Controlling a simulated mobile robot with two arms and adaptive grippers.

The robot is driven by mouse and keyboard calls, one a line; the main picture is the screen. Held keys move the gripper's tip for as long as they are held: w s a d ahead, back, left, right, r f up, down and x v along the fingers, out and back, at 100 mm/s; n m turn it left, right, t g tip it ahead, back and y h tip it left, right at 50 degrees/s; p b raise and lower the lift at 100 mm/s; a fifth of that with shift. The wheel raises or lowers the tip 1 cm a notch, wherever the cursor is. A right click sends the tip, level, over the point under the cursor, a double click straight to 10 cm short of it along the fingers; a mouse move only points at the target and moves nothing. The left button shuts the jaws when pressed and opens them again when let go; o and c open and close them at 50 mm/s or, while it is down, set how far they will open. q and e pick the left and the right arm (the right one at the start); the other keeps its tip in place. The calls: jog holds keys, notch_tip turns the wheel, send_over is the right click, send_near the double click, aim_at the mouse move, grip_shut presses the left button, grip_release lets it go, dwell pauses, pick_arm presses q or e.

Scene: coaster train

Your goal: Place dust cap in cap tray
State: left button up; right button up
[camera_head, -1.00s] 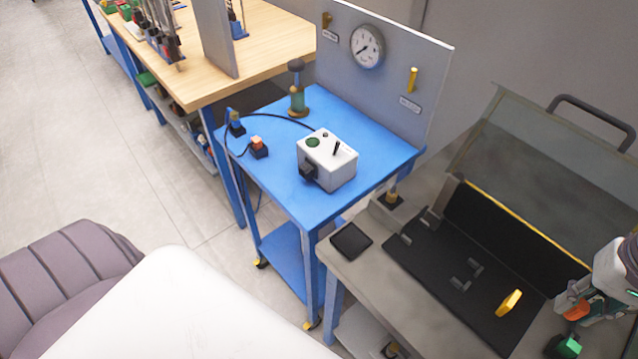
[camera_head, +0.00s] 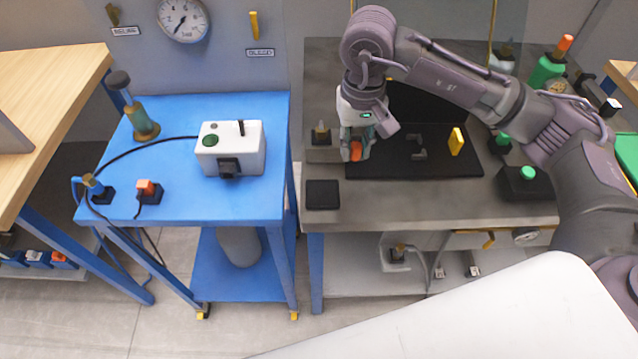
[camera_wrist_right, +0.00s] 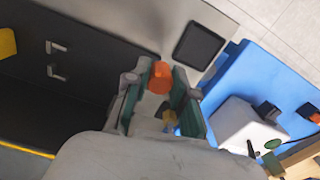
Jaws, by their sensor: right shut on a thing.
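My right gripper (camera_head: 356,146) is shut on the orange dust cap (camera_head: 356,151) and holds it over the left part of the grey bench. The orange cap (camera_wrist_right: 160,77) also shows between the fingers of the right gripper (camera_wrist_right: 160,92) in the right wrist view. The cap tray looks like the small black square tray (camera_head: 323,194) at the bench's front left corner. It lies to the left and front of the gripper, apart from the cap, and looks empty. The tray (camera_wrist_right: 199,45) also shows in the wrist view. My left gripper is not in view.
A black mat (camera_head: 400,166) with small brackets and a yellow block (camera_head: 456,142) lies under and right of the gripper. A small post on a dark base (camera_head: 321,134) stands behind the tray. A blue cart (camera_head: 180,184) with a white box (camera_head: 230,150) is left.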

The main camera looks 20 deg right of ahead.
jog(key=p, duration=0.2)
send_over(323, 194)
jog(key=f, duration=0.3)
jog(key=shift+w+d+f, duration=0.1)
jog(key=shift+d+f, duration=0.1)
jog(key=shift+f, duration=0.15)
jog(key=shift+a+f, duration=0.2)
jog(key=shift+a, duration=0.05)
notch_tip(323, 194, down, 3)
jog(key=shift+f+p, duration=0.1)
jog(key=shift+p, duration=0.45)
jog(key=shift+f, duration=0.45)
jog(key=shift+f+b, duration=0.2)
jog(key=shift+b, duration=0.1)
jog(key=o, duration=0.8)
jog(key=shift+r, duration=0.1)
